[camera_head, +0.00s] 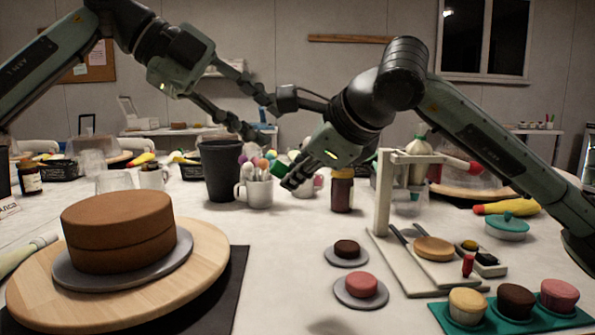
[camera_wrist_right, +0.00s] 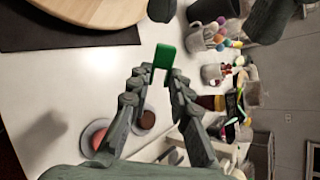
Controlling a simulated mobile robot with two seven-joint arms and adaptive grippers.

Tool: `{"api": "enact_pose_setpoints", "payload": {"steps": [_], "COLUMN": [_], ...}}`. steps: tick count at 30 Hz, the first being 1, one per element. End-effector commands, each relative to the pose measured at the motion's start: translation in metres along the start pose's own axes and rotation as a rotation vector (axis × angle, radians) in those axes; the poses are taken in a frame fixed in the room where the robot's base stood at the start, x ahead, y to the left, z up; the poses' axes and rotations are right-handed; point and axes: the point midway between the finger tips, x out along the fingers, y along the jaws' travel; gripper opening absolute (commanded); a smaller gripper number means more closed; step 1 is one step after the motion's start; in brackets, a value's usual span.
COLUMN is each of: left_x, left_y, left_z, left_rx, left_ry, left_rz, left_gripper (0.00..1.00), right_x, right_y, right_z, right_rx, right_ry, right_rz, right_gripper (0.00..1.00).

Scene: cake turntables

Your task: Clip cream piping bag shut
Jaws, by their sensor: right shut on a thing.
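A small green clip (camera_wrist_right: 165,57) is held between the fingertips of my right gripper (camera_wrist_right: 158,78). In the head view the clip (camera_head: 281,168) shows at the tips of my right gripper (camera_head: 291,178), above the table near the white mug. A pale cream piping bag (camera_head: 418,160) appears to stand upright at the stand on the right, its top gathered. It is apart from both grippers, and its lower part is partly hidden. My left gripper (camera_head: 258,118) is higher, with its fingers spread and nothing visible between them, above the dark cup.
A chocolate cake (camera_head: 118,228) sits on a wooden turntable (camera_head: 205,262) at left. A dark cup (camera_head: 222,172), white mug (camera_head: 258,192) and brown jar (camera_head: 342,190) stand mid-table. The stand (camera_head: 383,190), a teal cupcake tray (camera_head: 440,315) and a teal-lidded pot (camera_head: 507,227) are at right. The front centre is clear.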

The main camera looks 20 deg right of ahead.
Motion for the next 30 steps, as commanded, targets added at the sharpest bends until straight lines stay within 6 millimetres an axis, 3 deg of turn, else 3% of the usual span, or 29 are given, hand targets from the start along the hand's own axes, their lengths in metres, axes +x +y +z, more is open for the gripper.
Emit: {"api": "enact_pose_setpoints", "payload": {"steps": [5, 10, 30], "left_x": [-0.026, -0.028, 0.05], "left_y": [0.01, 0.015, 0.026], "left_z": [0.026, 0.033, 0.046], "left_rx": [-0.168, -0.214, -0.209], "left_ry": [-0.169, -0.206, -0.202], "left_rz": [0.116, 0.14, 0.137], "left_gripper": [0.35, 0.35, 0.35], "right_x": [0.0, 0.0, 0.0], "right_y": [0.0, 0.0, 0.0], "right_z": [0.0, 0.0, 0.0], "right_rx": [0.0, 0.0, 0.0], "right_ry": [0.0, 0.0, 0.0], "right_rz": [0.0, 0.0, 0.0], "right_gripper": [0.1, 0.1, 0.1]}}
